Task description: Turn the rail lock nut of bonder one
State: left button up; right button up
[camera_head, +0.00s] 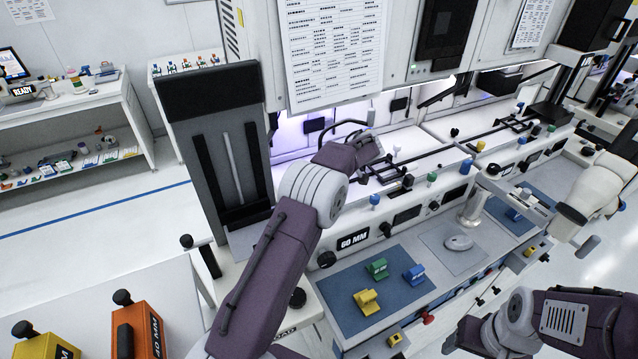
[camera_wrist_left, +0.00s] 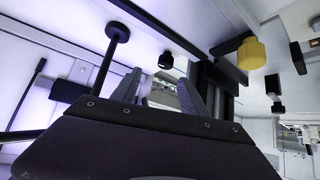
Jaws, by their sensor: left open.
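My left gripper (camera_head: 381,158) reaches over the work deck of the nearest bonder, marked 60 MM, beside its dark rail (camera_head: 425,163). In the left wrist view the left gripper (camera_wrist_left: 168,88) is open, with nothing seen between its fingers. A black knob (camera_wrist_left: 166,62) hangs just beyond the finger gap, apart from the fingers. A yellow knob (camera_wrist_left: 251,54) is to its right, and a black disc on a stem (camera_wrist_left: 118,32) is to the left. I cannot tell which part is the rail lock nut. My right gripper (camera_head: 462,340) is low in the head view, its fingers unclear.
Blue (camera_head: 375,200) and green (camera_head: 432,178) knobs stand along the bonder's front ledge. A blue mat (camera_head: 335,300) holds yellow, green and blue blocks. Orange (camera_head: 140,322) and yellow (camera_head: 45,342) units with black knobs stand at lower left. A tall dark panel (camera_head: 195,95) rises left of the arm.

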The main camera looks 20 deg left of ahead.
pick_arm(q)
jog(key=shift+s+a+f, duration=0.3)
jog(key=shift+a+f, duration=0.2)
jog(key=shift+a, duration=0.1)
jog(key=shift+a+f, duration=0.1)
jog(key=shift+a, duration=0.15)
jog(key=shift+w+a+f, duration=0.1)
jog(key=shift+w, duration=0.05)
jog(key=shift+w+a+f+g, duration=0.15)
jog(key=shift+a+f+g, duration=0.05)
jog(key=shift+f+g, duration=0.1)
jog(key=p+x, duration=0.3)
jog(key=x, duration=0.4)
jog(key=shift+a+p, duration=0.3)
jog(key=shift+w+a+f, duration=0.1)
jog(key=shift+a+f, duration=0.05)
jog(key=shift+f, duration=0.25)
